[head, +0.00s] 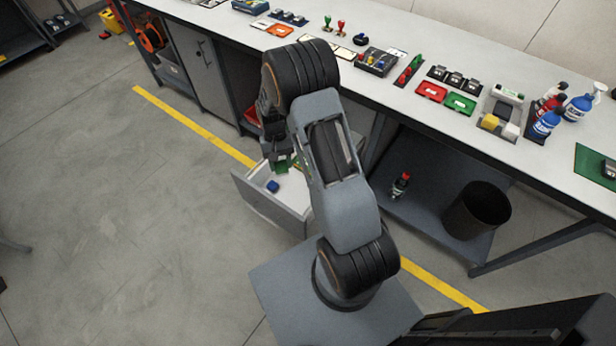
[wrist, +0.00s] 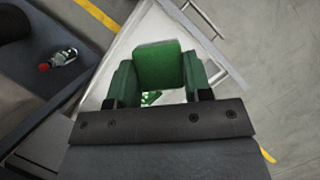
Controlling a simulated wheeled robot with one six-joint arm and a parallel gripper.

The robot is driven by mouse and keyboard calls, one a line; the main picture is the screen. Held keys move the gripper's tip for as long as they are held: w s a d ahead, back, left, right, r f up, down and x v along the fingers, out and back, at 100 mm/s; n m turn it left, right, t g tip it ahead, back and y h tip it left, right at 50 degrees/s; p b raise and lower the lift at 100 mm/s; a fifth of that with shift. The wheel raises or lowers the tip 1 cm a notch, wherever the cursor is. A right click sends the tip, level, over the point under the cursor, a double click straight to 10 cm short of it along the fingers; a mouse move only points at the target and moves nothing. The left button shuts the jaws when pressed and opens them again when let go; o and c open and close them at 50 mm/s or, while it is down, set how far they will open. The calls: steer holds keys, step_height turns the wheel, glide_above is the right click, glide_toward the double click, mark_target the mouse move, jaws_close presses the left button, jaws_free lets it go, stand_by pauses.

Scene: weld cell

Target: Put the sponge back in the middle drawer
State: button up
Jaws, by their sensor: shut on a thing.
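A green block, which looks like the sponge (wrist: 159,65), sits between the green fingers of my gripper (wrist: 158,80) in the wrist view. My gripper (head: 280,160) is shut on it and hangs over an open drawer (head: 262,205) in the head view. The drawer's pale inside (wrist: 124,55) lies below the sponge in the wrist view. A blue object (head: 272,186) lies in the drawer. A small green and white thing shows under the gripper, partly hidden. My arm covers the drawer's right part, so I cannot tell which drawer level it is.
The workbench (head: 420,115) behind carries tools, trays and bottles. A grey cabinet (head: 200,70) is at left. The floor left of the drawer is clear.

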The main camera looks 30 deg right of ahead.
mark_target(303, 209)
steer(key=d+f+m+y+b, duration=0.1)
steer(key=d+f+m+b, duration=0.1)
steer(key=f+b, duration=0.7)
steer(key=d+f+m+t+y+b, duration=0.1)
steer(key=d+f+m+b, duration=0.2)
steer(key=f+b, duration=0.7)
steer(key=d+f+m+t+y+b, duration=0.1)
steer(key=d+f+m+b, duration=0.2)
steer(key=f+b, duration=0.7)
step_height(303, 209, down, 7)
steer(key=shift+s+f+m, duration=0.15)
steer(key=shift+f+m, duration=0.05)
steer(key=shift+m, duration=0.9)
steer(key=shift+f, duration=0.15)
steer(key=o, duration=0.8)
steer(key=shift+o, duration=0.2)
